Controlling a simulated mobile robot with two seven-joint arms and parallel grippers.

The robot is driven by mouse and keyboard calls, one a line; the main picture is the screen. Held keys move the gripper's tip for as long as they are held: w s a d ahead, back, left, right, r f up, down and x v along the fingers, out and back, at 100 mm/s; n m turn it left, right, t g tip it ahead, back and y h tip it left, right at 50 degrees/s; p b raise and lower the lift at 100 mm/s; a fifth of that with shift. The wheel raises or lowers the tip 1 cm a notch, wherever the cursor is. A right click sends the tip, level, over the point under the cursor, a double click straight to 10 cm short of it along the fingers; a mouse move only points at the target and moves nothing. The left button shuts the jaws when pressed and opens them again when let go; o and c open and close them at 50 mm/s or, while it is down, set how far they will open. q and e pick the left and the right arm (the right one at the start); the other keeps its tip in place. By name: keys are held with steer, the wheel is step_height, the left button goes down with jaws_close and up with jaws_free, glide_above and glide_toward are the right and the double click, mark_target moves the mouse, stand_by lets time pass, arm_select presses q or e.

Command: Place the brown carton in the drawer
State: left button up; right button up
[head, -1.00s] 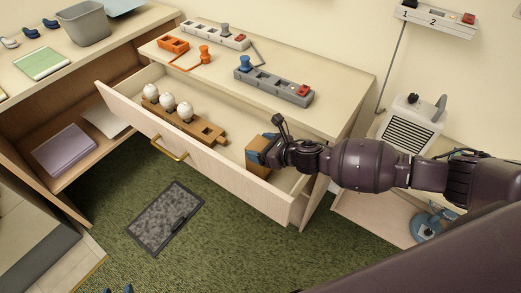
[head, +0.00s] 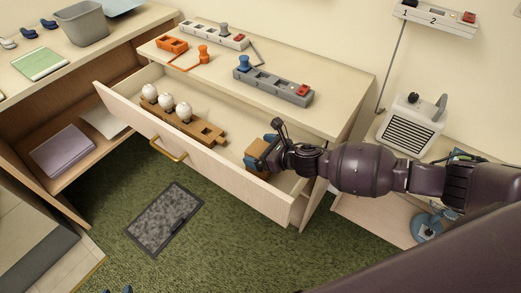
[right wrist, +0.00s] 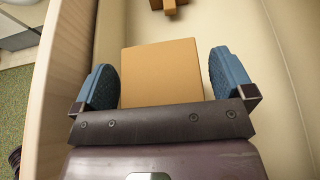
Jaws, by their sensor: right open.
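The brown carton (head: 257,154) is inside the open drawer (head: 232,178), toward its right end. In the right wrist view the carton (right wrist: 161,73) lies between the two blue fingers of my right gripper (right wrist: 163,84), with gaps on both sides. My right gripper (head: 267,152) is open in the head view, with its fingers beside the carton. Part of the carton is hidden by the gripper. My left gripper is not clearly in view; only small blue tips show at the bottom edge.
A wooden holder (head: 205,130) with white bulbs lies in the drawer's left part. The cabinet top (head: 315,110) holds power strips, a grey one (head: 272,88) nearest. The drawer's front panel has a brass handle (head: 165,150). A dark floor mat (head: 165,217) lies below.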

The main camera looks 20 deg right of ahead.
arm_select(q)
steer(key=shift+s+a+r+p, duration=0.1)
steer(key=shift+s+r+p, duration=0.25)
steer(key=shift+p, duration=0.4)
arm_select(e)
steer(key=v, duration=1.2)
arm_select(q)
steer(key=shift+w+r, duration=0.25)
steer(key=shift+w, duration=0.05)
arm_select(e)
steer(key=shift+r, duration=0.1)
steer(key=s+d+r+n+g+h, duration=0.1)
steer(key=s+d+n+g+h, duration=0.15)
steer(key=s+n, duration=0.65)
steer(key=s+d+n+g+h, duration=0.1)
steer(key=s+n+g+h, duration=0.25)
steer(key=s+n, duration=0.6)
steer(key=s+d+r+n+g+h, duration=0.1)
steer(key=s+n+g+h, duration=0.15)
steer(key=s+n, duration=0.65)
steer(key=w+f+n+t, duration=0.2)
steer(key=w+f+t, duration=0.6)
steer(key=f, duration=0.3)
steer(key=shift+t, duration=0.55)
